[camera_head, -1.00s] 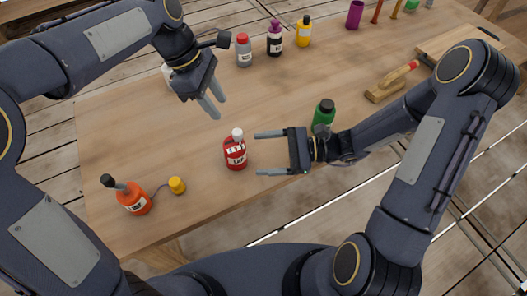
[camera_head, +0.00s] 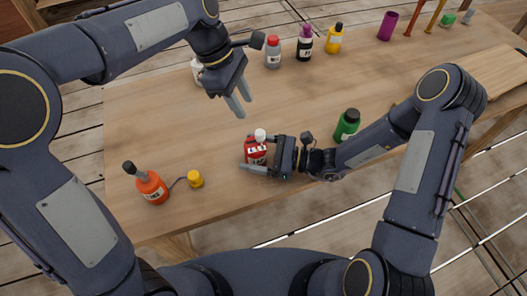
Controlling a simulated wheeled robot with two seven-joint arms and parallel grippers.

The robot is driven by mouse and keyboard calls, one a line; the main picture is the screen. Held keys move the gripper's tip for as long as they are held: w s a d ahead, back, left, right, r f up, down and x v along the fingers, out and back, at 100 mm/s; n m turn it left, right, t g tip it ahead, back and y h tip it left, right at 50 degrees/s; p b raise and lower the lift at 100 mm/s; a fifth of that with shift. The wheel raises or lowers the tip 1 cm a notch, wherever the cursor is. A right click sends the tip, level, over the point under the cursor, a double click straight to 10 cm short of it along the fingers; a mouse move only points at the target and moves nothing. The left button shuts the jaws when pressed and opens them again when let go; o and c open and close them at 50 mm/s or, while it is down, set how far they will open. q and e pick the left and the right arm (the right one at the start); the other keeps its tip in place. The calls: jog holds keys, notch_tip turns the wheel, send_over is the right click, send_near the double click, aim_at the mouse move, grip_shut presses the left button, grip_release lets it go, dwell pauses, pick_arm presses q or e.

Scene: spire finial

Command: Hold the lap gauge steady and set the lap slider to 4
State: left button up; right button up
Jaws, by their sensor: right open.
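The lap gauge (camera_head: 253,154) is a small red body with a white label reading partly "LAP" and a white knob (camera_head: 260,134) on top. It stands upright on the table. My right gripper (camera_head: 258,155) is open, with its fingers on either side of the gauge body; one finger passes in front of its base, the other is mostly hidden behind it. I cannot tell whether they touch it. The slider is too small to make out.
Grey, purple and yellow bottles (camera_head: 334,39) line the back. The table middle is clear.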

jog(key=shift+c, duration=0.4)
jog(key=c, duration=1)
pick_arm(q)
jog(key=shift+o, duration=0.6)
pick_arm(e)
jog(key=shift+c, duration=0.2)
pick_arm(q)
jog(key=shift+o, duration=0.2)
jog(key=shift+a+f, duration=0.1)
jog(key=shift+f, duration=0.2)
jog(key=n+h, duration=0.4)
jog(key=h, duration=1)
send_near(259, 132)
jog(key=shift+t, duration=0.5)
jog(key=d, duration=0.6)
jog(key=s+d+f, duration=0.1)
jog(key=d, duration=0.3)
